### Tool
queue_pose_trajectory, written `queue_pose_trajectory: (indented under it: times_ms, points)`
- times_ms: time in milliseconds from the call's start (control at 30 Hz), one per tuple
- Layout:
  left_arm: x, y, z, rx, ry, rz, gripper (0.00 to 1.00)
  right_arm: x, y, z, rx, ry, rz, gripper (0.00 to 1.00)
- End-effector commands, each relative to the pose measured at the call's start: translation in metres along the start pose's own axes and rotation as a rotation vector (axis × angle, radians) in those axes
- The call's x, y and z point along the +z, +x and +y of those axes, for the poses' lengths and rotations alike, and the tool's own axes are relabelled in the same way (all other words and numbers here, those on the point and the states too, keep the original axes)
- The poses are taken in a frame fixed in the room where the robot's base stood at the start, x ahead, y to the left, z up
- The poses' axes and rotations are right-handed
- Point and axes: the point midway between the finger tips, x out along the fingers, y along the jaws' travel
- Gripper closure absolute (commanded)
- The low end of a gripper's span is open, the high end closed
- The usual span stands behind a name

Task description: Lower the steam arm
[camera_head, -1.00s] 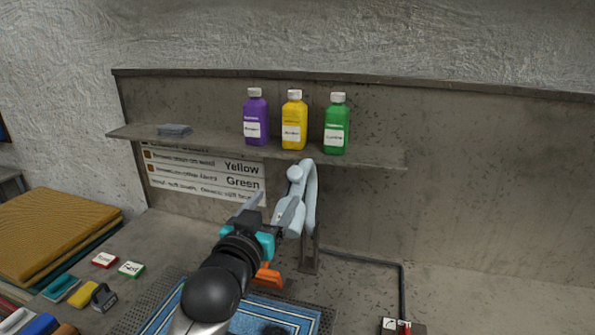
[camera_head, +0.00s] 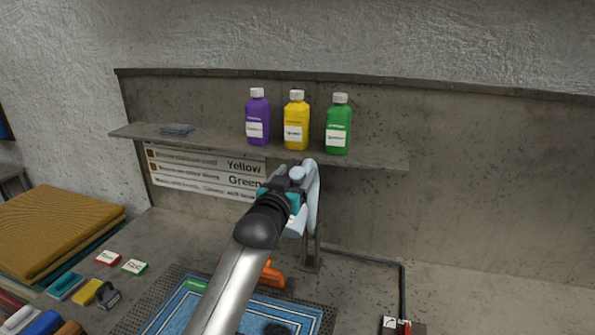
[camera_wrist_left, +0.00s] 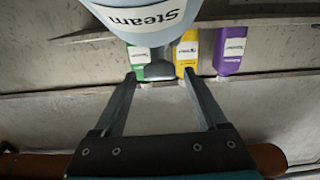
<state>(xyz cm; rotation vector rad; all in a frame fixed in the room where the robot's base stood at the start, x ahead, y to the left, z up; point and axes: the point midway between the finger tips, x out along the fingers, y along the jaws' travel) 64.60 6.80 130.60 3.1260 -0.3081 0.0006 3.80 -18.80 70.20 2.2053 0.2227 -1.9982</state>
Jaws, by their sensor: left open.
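The steam arm (camera_head: 312,200) is a pale blue-grey piece standing raised on a dark post below the shelf in the head view. In the left wrist view its body (camera_wrist_left: 205,14) carries a "Steam" label, and a narrow part shows between my fingers. My left gripper (camera_head: 282,175) is open at the upper part of the steam arm and partly covers it. In the left wrist view its two fingers (camera_wrist_left: 160,78) stand apart on either side of the narrow part. I cannot tell whether they touch it. My right gripper is not in view.
A shelf (camera_head: 375,162) above holds a purple bottle (camera_head: 258,118), a yellow bottle (camera_head: 296,122) and a green bottle (camera_head: 338,126). A blue rug (camera_head: 165,318) lies below my arm, beside an orange part (camera_head: 271,275). Folded mats (camera_head: 55,232) and brushes are at left.

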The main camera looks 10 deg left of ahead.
Motion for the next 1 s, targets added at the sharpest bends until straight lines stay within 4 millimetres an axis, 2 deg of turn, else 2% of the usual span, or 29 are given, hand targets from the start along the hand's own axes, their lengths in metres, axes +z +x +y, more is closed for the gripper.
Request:
queue_pose_trajectory:
  times_ms: [233,600,1000]
  points:
    - [0.000,0.015,0.000,0.000,0.000,0.000,0.25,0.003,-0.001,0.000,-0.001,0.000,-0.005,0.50]
    - [0.000,0.017,0.000,0.000,0.000,0.000,0.25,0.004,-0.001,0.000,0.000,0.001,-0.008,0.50]
    - [0.000,0.016,0.000,0.000,0.000,-0.001,0.70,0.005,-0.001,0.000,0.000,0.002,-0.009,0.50]
